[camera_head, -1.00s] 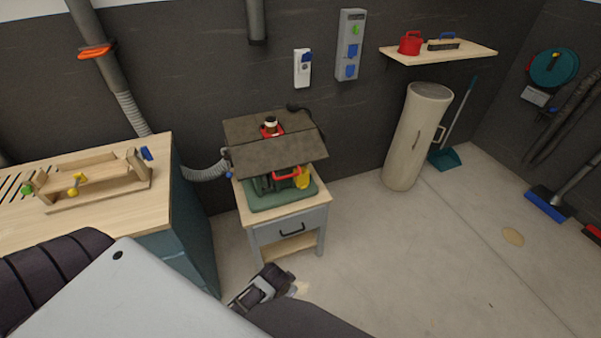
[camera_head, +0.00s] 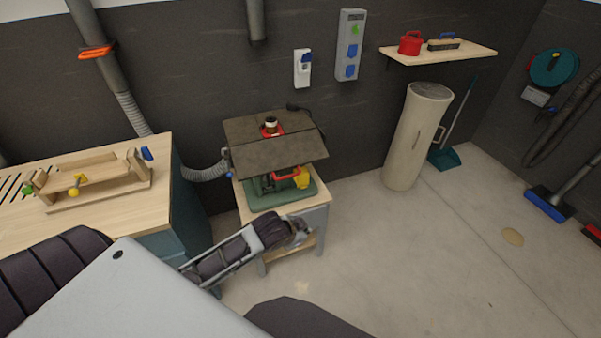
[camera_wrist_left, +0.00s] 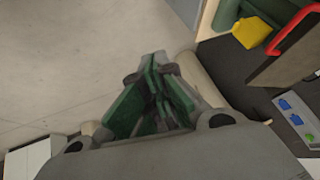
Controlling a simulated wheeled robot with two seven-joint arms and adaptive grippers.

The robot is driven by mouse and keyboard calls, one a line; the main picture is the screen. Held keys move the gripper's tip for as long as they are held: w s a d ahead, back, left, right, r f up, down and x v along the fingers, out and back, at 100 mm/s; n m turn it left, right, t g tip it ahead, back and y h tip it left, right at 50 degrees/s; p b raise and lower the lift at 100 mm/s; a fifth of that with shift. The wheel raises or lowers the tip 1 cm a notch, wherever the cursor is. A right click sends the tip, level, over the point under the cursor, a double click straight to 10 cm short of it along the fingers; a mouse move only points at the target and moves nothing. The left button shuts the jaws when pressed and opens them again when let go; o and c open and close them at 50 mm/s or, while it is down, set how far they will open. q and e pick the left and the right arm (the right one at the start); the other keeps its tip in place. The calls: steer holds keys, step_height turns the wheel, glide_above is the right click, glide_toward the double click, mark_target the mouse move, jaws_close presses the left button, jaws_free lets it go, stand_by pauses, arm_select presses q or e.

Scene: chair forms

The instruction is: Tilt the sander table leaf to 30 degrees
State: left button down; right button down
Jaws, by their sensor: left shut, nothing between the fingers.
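My left gripper (camera_head: 300,234) is shut and empty, in front of the cabinet and below the sander, apart from the leaf. In the left wrist view the gripper's green-padded fingers (camera_wrist_left: 155,65) come together, with the yellow part (camera_wrist_left: 251,32) and red handle (camera_wrist_left: 297,28) at upper right. My right gripper is not in view.
The cabinet (camera_head: 318,213) is partly hidden by my left arm. A workbench (camera_head: 110,205) with a wooden jig (camera_head: 95,178) stands at left. A grey hose (camera_head: 205,172) runs to the sander. A beige cylinder (camera_head: 415,135) stands right; the floor between is clear.

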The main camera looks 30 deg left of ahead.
arm_select(q)
steer(key=w+a+r+m+t, duration=0.2)
steer(key=w+a+r, duration=0.2)
steer(key=w+a, duration=0.2)
steer(key=w+a+r+m+t+h, duration=0.1)
steer(key=w+a+r+m, duration=0.2)
steer(key=w+a, duration=0.4)
steer(key=shift+w+a+r+t, duration=0.15)
steer(key=shift+w+r+t, duration=0.25)
steer(key=shift+w+r, duration=0.35)
steer(key=shift+w, duration=0.1)
glide_above(300, 172)
steer(key=s+d, duration=0.3)
steer(key=s, duration=0.1)
steer(key=shift+f, duration=2.7)
steer(key=shift+w+a+f+p, duration=0.25)
steer(key=shift+f, duration=0.3)
steer(key=shift+w+a+f+p, duration=0.2)
steer(key=shift+w+f, duration=0.05)
steer(key=shift+f, duration=0.35)
steer(key=shift+w+a+f+p, duration=0.25)
steer(key=shift+f, duration=0.3)
steer(key=shift+f, duration=0.1)
